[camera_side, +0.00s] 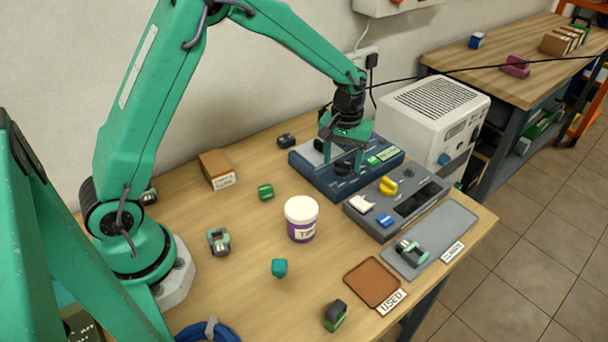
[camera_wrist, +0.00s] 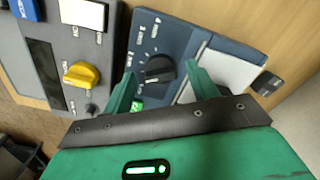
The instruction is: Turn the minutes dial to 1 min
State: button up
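The black minutes dial (camera_wrist: 158,68) sits on a dark blue timer box, with small white marks around it that are too small to read surely. In the side view the dial (camera_side: 343,167) shows below my gripper (camera_side: 343,157). In the wrist view my gripper (camera_wrist: 159,78) is open, with one green finger on each side of the dial. The fingers look apart from it, though contact is hard to judge. The blue timer box (camera_side: 312,172) has a light panel and a lit green display (camera_side: 386,154). Exactly where the dial points cannot be told.
A grey unit (camera_side: 376,226) with a yellow knob (camera_side: 388,187), white and blue buttons and a dark screen stands close in front. Bare wood shows between.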

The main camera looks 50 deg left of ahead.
aim_at(342, 163)
jog(key=shift+r, duration=0.1)
notch_tip(342, 163, up, 7)
jog(key=shift+r, duration=0.3)
dwell(0.4)
jog(key=s+a+r+m+t, duration=0.2)
jog(key=s+r+m+t, duration=0.1)
jog(key=s+r, duration=0.75)
jog(key=s+m+t, duration=0.2)
jog(key=s+m, duration=0.1)
jog(key=s, duration=1.2)
jog(key=shift+a+r+t, duration=0.15)
jog(key=shift+a+t, duration=0.15)
jog(key=shift+a, duration=0.1)
dwell(0.9)
